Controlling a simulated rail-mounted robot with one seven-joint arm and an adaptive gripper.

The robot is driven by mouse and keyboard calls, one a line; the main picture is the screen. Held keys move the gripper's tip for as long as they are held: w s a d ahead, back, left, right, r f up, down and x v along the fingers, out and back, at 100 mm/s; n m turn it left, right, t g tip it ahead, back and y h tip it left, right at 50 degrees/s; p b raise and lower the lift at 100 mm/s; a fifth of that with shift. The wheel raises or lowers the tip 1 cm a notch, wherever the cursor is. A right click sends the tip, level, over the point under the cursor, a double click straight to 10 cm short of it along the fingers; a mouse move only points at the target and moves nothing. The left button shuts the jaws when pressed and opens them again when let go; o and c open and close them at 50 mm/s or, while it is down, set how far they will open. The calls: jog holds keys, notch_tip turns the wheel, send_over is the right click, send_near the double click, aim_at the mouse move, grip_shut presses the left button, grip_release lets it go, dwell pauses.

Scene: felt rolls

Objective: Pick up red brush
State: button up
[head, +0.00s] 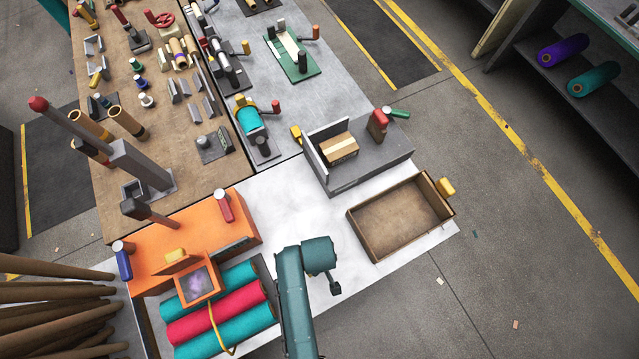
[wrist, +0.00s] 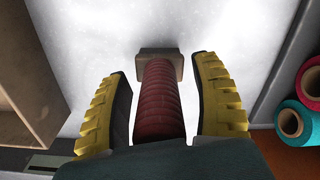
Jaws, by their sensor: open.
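A red ribbed cylinder with a square brown-grey end block (wrist: 160,100), which I take to be the red brush, shows in the wrist view against the white tabletop (wrist: 95,30). My gripper (wrist: 162,68) is open, with one yellow ridged finger on each side of the red part. A small gap shows at the right finger; I cannot tell whether the left one touches. The near end of the red part is hidden behind my gripper. In the head view my arm covers this spot, and neither the brush nor my fingers can be made out.
A shallow wooden tray (head: 436,219) stands right of my arm. Teal and red felt rolls (head: 215,314) lie to the left, beside an orange box-like station (head: 195,236). A grey unit (head: 362,171) with a cardboard box (head: 339,149) stands behind. White tabletop between them is clear.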

grip_shut()
dwell(0.3)
notch_tip(320, 180, up, 10)
jog(key=shift+p, duration=0.65)
jog(key=shift+w, duration=0.15)
